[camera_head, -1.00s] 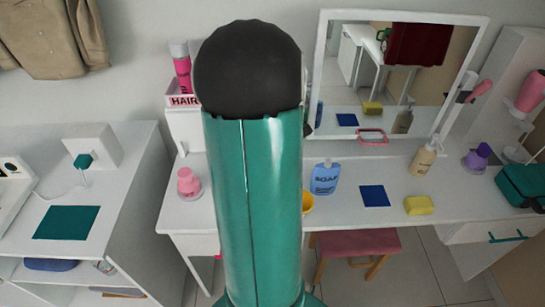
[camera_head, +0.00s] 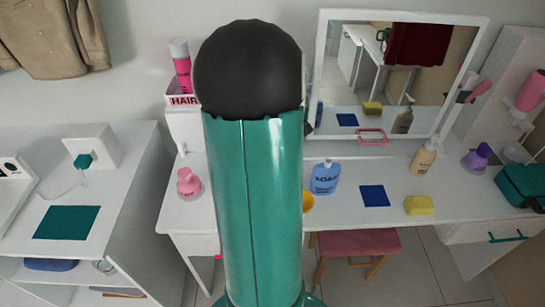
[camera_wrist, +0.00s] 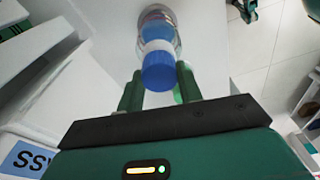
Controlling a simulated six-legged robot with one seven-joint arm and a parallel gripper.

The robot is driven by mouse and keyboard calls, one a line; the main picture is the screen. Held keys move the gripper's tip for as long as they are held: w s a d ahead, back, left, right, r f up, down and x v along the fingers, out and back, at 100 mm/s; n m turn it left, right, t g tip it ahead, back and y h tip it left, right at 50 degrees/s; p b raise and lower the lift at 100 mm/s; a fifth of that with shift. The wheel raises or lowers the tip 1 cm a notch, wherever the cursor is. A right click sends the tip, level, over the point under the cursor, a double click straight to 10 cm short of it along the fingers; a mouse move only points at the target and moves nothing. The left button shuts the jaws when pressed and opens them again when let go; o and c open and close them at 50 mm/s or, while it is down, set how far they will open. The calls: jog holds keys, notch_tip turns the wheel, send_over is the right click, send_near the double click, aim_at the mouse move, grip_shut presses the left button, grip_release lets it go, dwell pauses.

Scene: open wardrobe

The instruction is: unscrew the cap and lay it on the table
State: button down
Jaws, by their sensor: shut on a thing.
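In the wrist view a bottle with a clear bluish body (camera_wrist: 157,22) and a white neck ring has a blue ribbed cap (camera_wrist: 160,72). The cap points toward my gripper (camera_wrist: 160,90). My green fingers stand on either side of the cap and are shut on it. The cap looks in line with the neck; I cannot tell whether it is loose. The table (camera_head: 345,208) is white. In the head view my arm hides my gripper, and I cannot make out this bottle there.
A blue soap bottle (camera_head: 325,178), a blue cloth (camera_head: 375,196), a yellow sponge (camera_head: 419,205) and a beige pump bottle (camera_head: 425,158) stand or lie on the table. A pink bottle (camera_head: 188,182) is at its left. A mirror (camera_head: 390,80) stands behind. Some tabletop between them is bare.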

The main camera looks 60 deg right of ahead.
jog(key=shift+r, duration=1.3)
dwell(1.1)
jog(key=shift+r, duration=1.9)
